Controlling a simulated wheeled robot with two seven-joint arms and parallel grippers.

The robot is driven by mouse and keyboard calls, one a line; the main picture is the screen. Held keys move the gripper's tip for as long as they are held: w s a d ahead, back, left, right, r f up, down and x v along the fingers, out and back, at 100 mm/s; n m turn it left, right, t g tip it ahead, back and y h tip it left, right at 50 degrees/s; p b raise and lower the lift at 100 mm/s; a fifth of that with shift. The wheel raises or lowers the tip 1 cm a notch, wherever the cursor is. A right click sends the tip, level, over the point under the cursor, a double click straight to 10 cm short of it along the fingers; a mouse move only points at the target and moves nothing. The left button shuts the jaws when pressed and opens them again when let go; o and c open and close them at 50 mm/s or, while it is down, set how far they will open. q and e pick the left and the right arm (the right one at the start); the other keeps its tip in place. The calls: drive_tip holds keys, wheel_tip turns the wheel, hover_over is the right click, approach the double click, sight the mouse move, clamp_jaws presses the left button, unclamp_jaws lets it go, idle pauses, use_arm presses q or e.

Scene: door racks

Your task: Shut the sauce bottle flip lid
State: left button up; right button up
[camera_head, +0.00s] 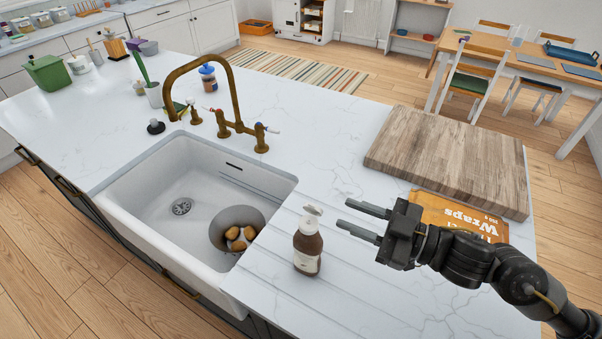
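The sauce bottle (307,251) is brown with a pale label and stands upright on the white counter, just right of the sink. Its white flip lid (313,210) appears raised at the top, though its exact angle is hard to tell. My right gripper (344,214) is to the right of the bottle, with its two fingers apart and pointing left towards the bottle's upper part. Nothing is between the fingers, and a gap shows between them and the bottle. My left gripper is not in view.
The white sink (150,205) holds a grey bowl (222,224) with brown round items. A brass tap (234,95) stands behind it. A wooden board (450,160) lies at the right, beside an orange wraps packet (440,208) under my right arm. Counter in front of the bottle is clear.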

sight(316, 207)
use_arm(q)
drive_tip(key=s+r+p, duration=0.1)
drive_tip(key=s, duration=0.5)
use_arm(e)
drive_tip(key=x, duration=0.2)
drive_tip(key=p+x, duration=0.1)
drive_tip(key=x, duration=0.2)
drive_tip(key=s+p+x, duration=0.1)
drive_tip(key=x, duration=0.2)
drive_tip(key=shift+w+a+r, duration=0.15)
drive_tip(key=shift+a+r, duration=0.1)
drive_tip(key=shift+a, duration=0.25)
drive_tip(key=shift+a+p, duration=0.3)
drive_tip(key=shift+a, duration=0.3)
drive_tip(key=shift+w+a+f, duration=0.15)
drive_tip(key=shift+w+a, duration=0.05)
drive_tip(key=shift+w, duration=0.15)
drive_tip(key=shift+s, duration=0.15)
drive_tip(key=shift+c, duration=1)
clamp_jaws()
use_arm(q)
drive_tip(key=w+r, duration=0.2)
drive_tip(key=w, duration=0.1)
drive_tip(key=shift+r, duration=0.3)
